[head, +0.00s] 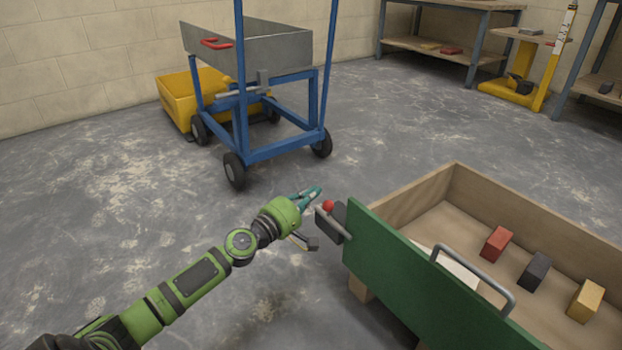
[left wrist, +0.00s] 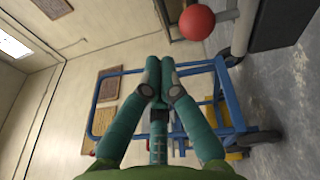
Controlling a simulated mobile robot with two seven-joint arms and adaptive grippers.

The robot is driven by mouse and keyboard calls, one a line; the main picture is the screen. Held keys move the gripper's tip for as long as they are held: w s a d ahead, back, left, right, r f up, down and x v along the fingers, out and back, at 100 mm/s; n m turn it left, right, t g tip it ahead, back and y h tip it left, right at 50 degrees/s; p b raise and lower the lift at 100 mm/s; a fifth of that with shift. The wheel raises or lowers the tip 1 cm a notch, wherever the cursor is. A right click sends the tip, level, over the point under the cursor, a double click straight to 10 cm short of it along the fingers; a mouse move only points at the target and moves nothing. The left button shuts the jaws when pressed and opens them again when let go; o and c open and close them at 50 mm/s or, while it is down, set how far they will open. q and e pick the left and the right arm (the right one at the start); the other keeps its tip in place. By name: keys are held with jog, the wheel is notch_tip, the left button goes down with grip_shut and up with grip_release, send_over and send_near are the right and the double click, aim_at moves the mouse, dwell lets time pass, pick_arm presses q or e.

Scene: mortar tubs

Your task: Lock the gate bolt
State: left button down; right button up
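The gate bolt is a grey rod (head: 336,228) with a red ball knob (head: 328,206) beside a dark block, at the left end of the green gate (head: 395,262). The gate closes the near side of a wooden box. My left gripper (head: 312,192), with teal fingers, is just left of the knob and apart from it. In the left wrist view the red knob (left wrist: 197,22) is at the upper right, beyond the fingertips (left wrist: 160,64), which are together with nothing between them. How far the bolt is engaged is unclear. My right gripper is out of view.
The wooden box (head: 405,197) holds a red block (head: 496,244), a dark block (head: 535,271) and a yellow block (head: 585,300). A grey handle (head: 478,273) sticks up at the gate. A blue wheeled cart (head: 285,145) stands behind my gripper. The floor at left is clear.

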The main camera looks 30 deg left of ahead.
pick_arm(q)
jog(key=shift+r, duration=2.4)
